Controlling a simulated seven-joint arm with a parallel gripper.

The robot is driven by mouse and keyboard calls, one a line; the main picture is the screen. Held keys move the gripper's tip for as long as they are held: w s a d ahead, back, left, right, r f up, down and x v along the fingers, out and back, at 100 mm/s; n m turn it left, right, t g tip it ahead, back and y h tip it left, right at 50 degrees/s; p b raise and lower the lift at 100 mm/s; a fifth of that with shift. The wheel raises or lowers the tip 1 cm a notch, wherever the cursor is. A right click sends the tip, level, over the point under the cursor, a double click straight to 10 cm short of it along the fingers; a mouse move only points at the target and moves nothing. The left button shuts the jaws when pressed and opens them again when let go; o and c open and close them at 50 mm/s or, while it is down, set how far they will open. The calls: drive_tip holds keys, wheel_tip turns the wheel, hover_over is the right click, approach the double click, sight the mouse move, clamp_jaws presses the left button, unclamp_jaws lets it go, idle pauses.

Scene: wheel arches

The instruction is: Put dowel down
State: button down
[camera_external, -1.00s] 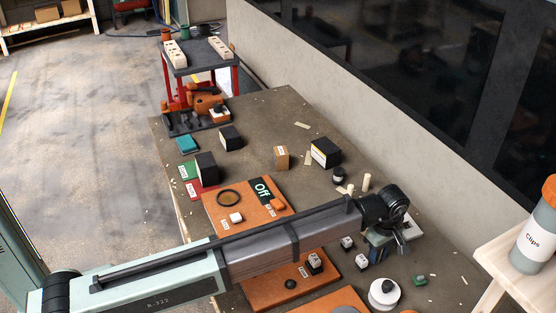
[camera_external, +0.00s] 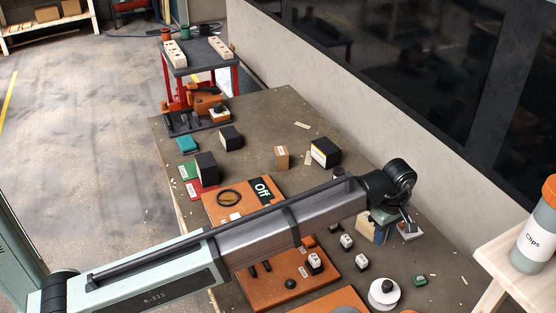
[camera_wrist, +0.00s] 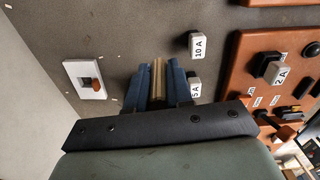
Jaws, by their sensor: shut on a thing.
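In the wrist view the dowel (camera_wrist: 158,80) is a light tan rod between the two blue fingers of my gripper (camera_wrist: 158,76). My gripper is shut on it. In the external view my gripper (camera_external: 377,229) hangs below the wrist over the right part of the brown workbench (camera_external: 270,115). The dowel's lower end and its gap to the bench cannot be judged.
Blocks marked 10 A (camera_wrist: 197,46) and 5 A (camera_wrist: 195,88) stand at right, beside an orange board (camera_wrist: 245,75). A white round item (camera_external: 384,292) stands nearer the front.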

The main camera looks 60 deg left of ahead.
drive_tip(key=shift+a+r, duration=0.1)
drive_tip(key=shift+r, duration=0.9)
drive_tip(key=s+a+r+n, duration=0.15)
drive_tip(key=a+n, duration=0.25)
drive_tip(key=a, duration=2.1)
wheel_tip(320, 180, up, 6)
drive_tip(key=m, duration=0.2)
hover_over(281, 150)
drive_tip(key=shift+d+f, duration=0.1)
drive_tip(key=shift+f, duration=5.05)
drive_tip(key=shift+f, duration=0.1)
drive_tip(key=c, duration=1)
unclamp_jaws()
